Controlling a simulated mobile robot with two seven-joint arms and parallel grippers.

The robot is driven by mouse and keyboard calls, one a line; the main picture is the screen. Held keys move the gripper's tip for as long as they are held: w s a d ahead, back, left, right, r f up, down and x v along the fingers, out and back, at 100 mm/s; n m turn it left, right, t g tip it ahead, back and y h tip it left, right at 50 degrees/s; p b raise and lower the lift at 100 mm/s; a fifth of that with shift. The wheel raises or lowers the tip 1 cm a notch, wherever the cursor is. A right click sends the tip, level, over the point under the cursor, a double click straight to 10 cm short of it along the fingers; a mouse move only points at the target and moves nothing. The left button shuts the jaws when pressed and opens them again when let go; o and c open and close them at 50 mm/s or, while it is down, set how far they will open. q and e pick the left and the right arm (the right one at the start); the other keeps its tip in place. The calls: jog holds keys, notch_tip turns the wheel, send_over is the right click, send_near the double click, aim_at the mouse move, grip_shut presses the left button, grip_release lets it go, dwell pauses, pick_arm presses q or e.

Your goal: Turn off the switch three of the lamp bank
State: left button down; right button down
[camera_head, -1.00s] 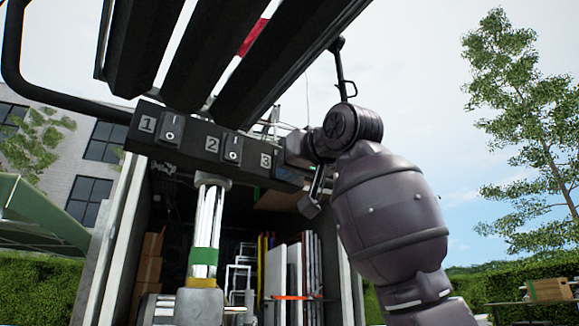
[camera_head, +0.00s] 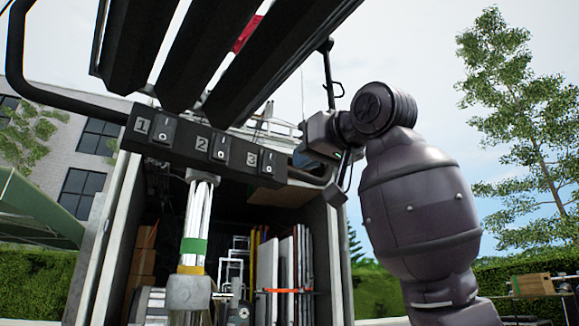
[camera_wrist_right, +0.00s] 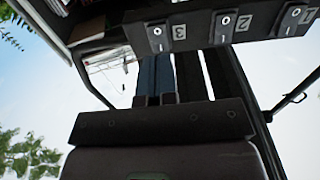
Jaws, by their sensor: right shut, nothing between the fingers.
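The lamp bank's black switch box (camera_head: 190,146) hangs under the dark lamp panels and carries three numbered rocker switches. Switch three (camera_head: 267,164) is at its right end, in plain sight with its I and O marks. It also shows in the right wrist view (camera_wrist_right: 157,38). Switch two (camera_head: 220,150) and switch one (camera_head: 163,132) are to its left. I cannot tell for sure which way each rocker is tilted. My right gripper (camera_head: 312,158) is just right of the box, apart from switch three. Its blue fingers (camera_wrist_right: 154,75) are shut and empty.
A chrome stand post (camera_head: 199,215) rises below the box. A black curved bar (camera_head: 50,95) runs at the left. Behind is an open truck bay with white panels (camera_head: 287,275) and cardboard boxes (camera_head: 143,262).

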jog(key=v, duration=0.3)
jog(key=shift+s, duration=0.3)
dwell(0.4)
